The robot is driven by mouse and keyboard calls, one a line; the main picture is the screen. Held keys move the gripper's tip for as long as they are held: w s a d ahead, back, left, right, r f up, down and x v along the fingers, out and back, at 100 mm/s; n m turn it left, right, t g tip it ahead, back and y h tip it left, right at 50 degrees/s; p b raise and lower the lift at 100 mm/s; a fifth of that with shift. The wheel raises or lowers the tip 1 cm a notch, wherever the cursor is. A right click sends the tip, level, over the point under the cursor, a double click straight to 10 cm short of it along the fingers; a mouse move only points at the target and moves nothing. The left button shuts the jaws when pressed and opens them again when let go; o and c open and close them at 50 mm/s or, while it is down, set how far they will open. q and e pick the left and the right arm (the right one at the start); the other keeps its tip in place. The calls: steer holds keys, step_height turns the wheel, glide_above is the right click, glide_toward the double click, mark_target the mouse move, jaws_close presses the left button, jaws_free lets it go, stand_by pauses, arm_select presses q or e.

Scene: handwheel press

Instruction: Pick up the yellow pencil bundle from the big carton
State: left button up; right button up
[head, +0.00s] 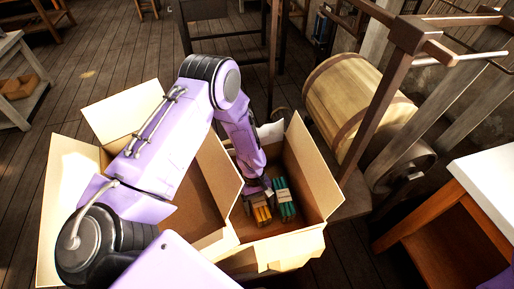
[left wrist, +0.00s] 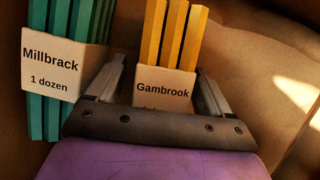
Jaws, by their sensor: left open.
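The yellow pencil bundle (head: 262,215) lies in the right-hand open carton (head: 318,180), beside a green pencil bundle (head: 285,205). In the left wrist view the yellow bundle (left wrist: 172,35) has a white label reading "Gambrook". The green bundle (left wrist: 38,115) has a label reading "Millbrack 1 dozen". My left gripper (head: 259,190) reaches down into this carton. In the left wrist view the open fingers of my left gripper (left wrist: 162,72) are on either side of the yellow bundle's label. I cannot tell whether they touch it. My right gripper is not in view.
Another open carton (head: 62,205) stands at the left under my left arm. Carton walls and flaps surround the gripper. A wooden barrel (head: 350,100) and a wooden frame (head: 375,110) stand behind at the right. A white-topped table (head: 490,180) is at far right.

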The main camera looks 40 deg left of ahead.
arm_select(q)
steer(key=c, duration=1.2)
steer(key=shift+r, duration=0.1)
